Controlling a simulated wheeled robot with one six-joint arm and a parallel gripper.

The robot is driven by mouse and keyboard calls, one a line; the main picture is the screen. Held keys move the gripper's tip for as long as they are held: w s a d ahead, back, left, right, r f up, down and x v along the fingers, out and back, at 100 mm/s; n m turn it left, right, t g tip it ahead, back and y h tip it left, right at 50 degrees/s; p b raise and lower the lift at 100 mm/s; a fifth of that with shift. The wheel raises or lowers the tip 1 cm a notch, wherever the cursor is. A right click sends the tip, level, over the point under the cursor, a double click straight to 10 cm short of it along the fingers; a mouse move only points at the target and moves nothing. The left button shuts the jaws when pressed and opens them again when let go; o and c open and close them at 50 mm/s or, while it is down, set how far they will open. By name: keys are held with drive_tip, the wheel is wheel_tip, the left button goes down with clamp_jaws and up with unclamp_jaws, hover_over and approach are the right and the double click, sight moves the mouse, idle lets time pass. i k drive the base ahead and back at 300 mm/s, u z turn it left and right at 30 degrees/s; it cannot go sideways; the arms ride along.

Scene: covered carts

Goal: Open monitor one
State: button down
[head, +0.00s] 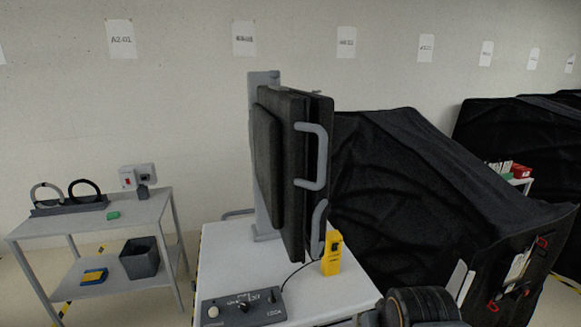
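A dark monitor unit (283,165) stands upright on a grey post (263,200) on a white-topped cart (225,252). It looks like two dark panels close together, seen nearly edge-on, with a narrow gap at the right edge. A grey bar handle (322,157) is on the right panel, and a second grey handle (319,225) is lower down. I cannot read a label on it, and the screen faces are hidden. A dark rounded part at the bottom edge, right of the cart, seems to be my arm. My gripper is not in view.
A yellow device (332,254) with a cable and a grey control box (241,306) sit on the cart. A black-covered cart (420,190) stands close on the right. A grey side table (88,221) with a bin (139,258) is at left.

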sight(281, 126)
drive_tip(key=u, duration=2.9)
drive_tip(key=k, duration=0.5)
drive_tip(key=z, duration=1.4)
